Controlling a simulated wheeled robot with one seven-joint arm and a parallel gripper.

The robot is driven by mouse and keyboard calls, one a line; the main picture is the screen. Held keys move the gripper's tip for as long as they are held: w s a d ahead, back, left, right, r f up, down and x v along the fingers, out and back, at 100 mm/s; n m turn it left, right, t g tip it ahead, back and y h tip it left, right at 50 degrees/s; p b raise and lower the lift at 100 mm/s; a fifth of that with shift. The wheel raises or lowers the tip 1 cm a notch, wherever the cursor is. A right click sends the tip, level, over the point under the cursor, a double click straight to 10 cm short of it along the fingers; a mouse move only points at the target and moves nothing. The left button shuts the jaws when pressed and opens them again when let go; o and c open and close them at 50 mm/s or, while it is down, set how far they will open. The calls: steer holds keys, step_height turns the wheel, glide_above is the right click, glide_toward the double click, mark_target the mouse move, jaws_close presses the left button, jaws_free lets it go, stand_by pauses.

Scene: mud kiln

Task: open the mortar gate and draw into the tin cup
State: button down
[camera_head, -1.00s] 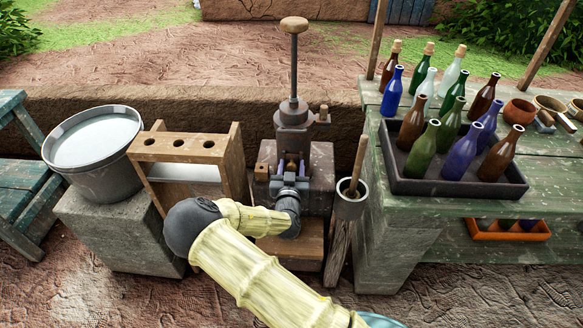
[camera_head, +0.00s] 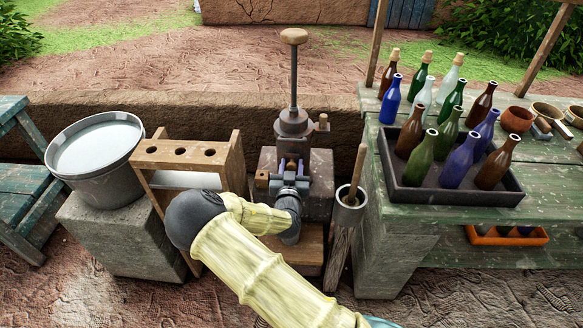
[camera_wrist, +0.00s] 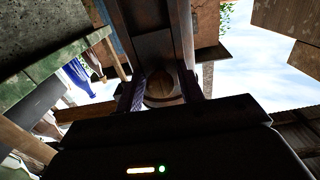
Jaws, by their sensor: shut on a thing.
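A dark metal mortar dispenser (camera_head: 293,124) stands on a stone block, with a tall rod topped by a wooden knob (camera_head: 294,37). A small side handle (camera_head: 323,124) sticks out at its right. My gripper (camera_head: 290,168) is at the dispenser's lower front, below its body. In the wrist view my gripper (camera_wrist: 163,95) is shut on a small round brownish piece (camera_wrist: 163,88) between its fingers. I cannot tell whether this piece is the gate's handle or the tin cup. My wrist hides much of the dispenser's front. I cannot make out the tin cup elsewhere.
A wooden rack (camera_head: 187,152) with holes and a grey bucket (camera_head: 93,180) of pale contents stand left. A grey pot (camera_head: 349,208) with a wooden stick is close at right. A green table (camera_head: 385,235) with a bottle tray (camera_head: 450,195) stands further right.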

steer(key=c, duration=1.2)
jaws_free()
steer(key=shift+r, duration=0.3)
steer(key=shift+f, duration=0.1)
steer(key=shift+s, duration=0.5)
steer(key=s, duration=1.1)
steer(key=s+b, duration=0.1)
steer(key=s, duration=0.4)
steer(key=shift+s+a, duration=0.2)
steer(key=shift+a, duration=0.15)
